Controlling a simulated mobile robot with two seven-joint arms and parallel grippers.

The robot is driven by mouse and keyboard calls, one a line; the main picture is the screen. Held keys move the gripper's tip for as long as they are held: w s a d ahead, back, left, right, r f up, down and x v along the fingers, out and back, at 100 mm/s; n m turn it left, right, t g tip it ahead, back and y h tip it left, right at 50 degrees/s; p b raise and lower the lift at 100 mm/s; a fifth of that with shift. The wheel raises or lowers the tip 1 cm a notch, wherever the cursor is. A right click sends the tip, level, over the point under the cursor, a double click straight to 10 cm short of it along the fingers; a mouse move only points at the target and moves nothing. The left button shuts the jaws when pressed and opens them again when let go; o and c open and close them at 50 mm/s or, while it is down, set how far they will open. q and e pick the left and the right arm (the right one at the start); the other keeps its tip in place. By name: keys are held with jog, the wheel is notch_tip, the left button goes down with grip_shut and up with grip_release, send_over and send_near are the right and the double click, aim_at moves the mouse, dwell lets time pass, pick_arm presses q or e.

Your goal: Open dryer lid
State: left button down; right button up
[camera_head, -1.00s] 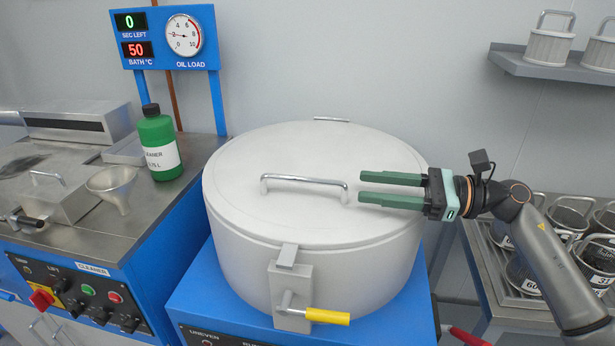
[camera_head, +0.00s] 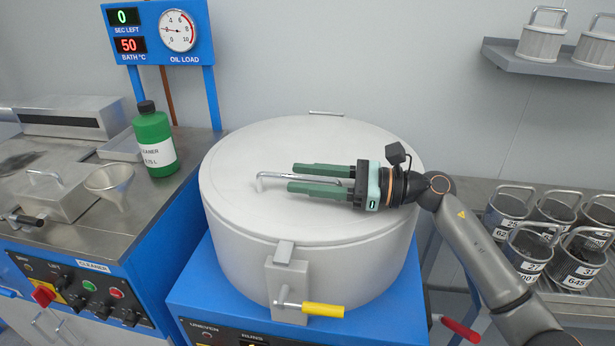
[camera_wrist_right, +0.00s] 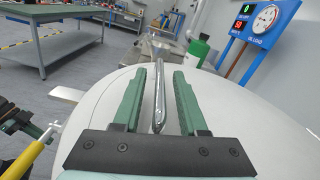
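The dryer is a large white drum with a round, closed lid (camera_head: 290,142) in the head view. A metal bar handle (camera_head: 268,177) lies across the lid's top. My right gripper (camera_head: 291,178) is open, its green fingers on either side of the handle without visibly closing on it. In the right wrist view the handle (camera_wrist_right: 159,95) runs lengthwise between the two fingers (camera_wrist_right: 157,85), with gaps on both sides. A latch with a yellow grip (camera_head: 323,310) is on the drum's front; it also shows in the wrist view (camera_wrist_right: 25,160).
A blue cleaner unit (camera_head: 75,270) stands at the left with a green bottle (camera_head: 152,135) and a funnel (camera_head: 110,182). At the right, several wire-handled baskets (camera_head: 530,250) stand on a rack. A shelf (camera_head: 550,62) hangs above. A red lever (camera_head: 460,328) is at lower right.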

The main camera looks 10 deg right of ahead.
grip_shut()
jog(key=shift+r, duration=0.1)
dwell(1.1)
